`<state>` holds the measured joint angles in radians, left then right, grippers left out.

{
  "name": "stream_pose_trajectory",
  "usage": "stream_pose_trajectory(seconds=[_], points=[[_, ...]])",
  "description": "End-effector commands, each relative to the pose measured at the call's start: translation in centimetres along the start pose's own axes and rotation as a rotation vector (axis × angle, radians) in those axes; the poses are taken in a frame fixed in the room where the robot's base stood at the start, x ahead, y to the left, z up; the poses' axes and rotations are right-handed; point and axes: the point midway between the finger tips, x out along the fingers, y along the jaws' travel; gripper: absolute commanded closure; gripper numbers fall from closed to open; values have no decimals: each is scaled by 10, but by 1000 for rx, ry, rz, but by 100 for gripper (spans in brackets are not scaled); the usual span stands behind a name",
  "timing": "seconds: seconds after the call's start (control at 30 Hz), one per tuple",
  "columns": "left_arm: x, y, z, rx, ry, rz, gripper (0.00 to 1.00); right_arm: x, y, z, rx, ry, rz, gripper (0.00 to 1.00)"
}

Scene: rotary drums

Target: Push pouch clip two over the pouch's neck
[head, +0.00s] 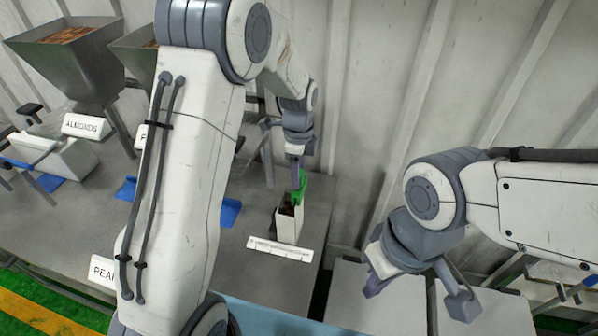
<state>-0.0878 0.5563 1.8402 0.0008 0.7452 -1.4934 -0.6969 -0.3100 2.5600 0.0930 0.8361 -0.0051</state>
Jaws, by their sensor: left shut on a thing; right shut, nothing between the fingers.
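A small white pouch (288,226) with a dark brown patch near its top stands upright on the grey table, toward the table's right end. A green clip (300,188) is at the pouch's top. My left gripper (297,167) reaches down from above and is shut on the green clip. I cannot tell how far the clip sits over the neck, as the neck is small and partly hidden. My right gripper (371,284) is shut and empty, to the right of the pouch and apart from it.
A white marked strip (279,248) lies in front of the pouch. Metal hoppers (66,42), an "ALMONDS" sign (86,126) and blue trays (228,211) are on the left. A ribbed wall (375,90) stands close behind. My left arm hides the table's middle.

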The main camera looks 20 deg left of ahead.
Motion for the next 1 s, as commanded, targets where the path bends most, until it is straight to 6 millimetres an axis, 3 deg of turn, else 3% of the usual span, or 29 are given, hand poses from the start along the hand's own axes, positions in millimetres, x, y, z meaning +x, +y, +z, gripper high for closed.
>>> stream_pose_trajectory(seconds=[0.5,0.9,0.93,1.0], points=[[26,0,0,0,0,0,100,16,1,1,3,0,0,100],[29,0,0,0,0,0,100,17,1,1,3,0,0,100],[29,0,0,0,0,0,48,17,1,1,3,0,0,100],[29,0,0,0,0,0,21,17,1,1,3,0,0,100]])
